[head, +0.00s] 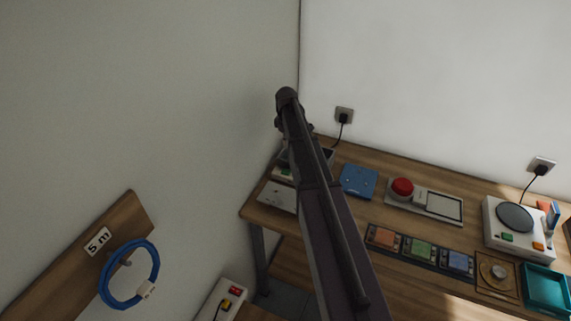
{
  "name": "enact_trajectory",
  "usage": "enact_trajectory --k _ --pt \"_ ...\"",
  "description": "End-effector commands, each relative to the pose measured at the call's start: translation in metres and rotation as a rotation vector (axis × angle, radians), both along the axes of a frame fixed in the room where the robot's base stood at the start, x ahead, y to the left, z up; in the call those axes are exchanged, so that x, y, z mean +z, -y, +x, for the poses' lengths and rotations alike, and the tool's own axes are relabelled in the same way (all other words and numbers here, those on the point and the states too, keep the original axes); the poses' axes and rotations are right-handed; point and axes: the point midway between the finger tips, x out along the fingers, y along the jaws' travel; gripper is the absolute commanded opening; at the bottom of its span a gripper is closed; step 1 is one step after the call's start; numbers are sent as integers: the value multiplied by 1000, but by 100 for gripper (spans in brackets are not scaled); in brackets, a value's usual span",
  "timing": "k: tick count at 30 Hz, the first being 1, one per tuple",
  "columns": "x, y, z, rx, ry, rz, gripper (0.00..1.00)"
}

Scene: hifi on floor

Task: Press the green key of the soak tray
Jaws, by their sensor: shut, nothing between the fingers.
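What looks like the soak tray (283,174) stands at the back left corner of the wooden bench. It is a pale unit with a dark basin, and a small green patch that looks like its green key (287,172) shows on its front. My arm crosses in front of it and hides much of it. My gripper cannot be made out; only the dark arm links show, with the elbow high above the bench's back left corner.
On the bench (350,154) are a blue pad (358,181), a red button (402,187), coloured trays (420,249), a white appliance (500,249) with another green key, and a teal tray (546,288). A wall closes the left side; a blue ring (104,291) hangs there.

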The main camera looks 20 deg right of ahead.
Motion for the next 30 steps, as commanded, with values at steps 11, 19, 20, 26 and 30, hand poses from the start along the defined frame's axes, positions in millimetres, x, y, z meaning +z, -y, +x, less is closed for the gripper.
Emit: enact_trajectory --k 11,19,20,26,30 --pt "-14 -1 0 0 0 0 0" --pt "-34 -1 0 0 0 0 0" --pt "-36 -1 0 0 0 0 0" --pt "-51 -1 0 1 0 0 0" --pt "-61 -2 0 1 0 0 0"
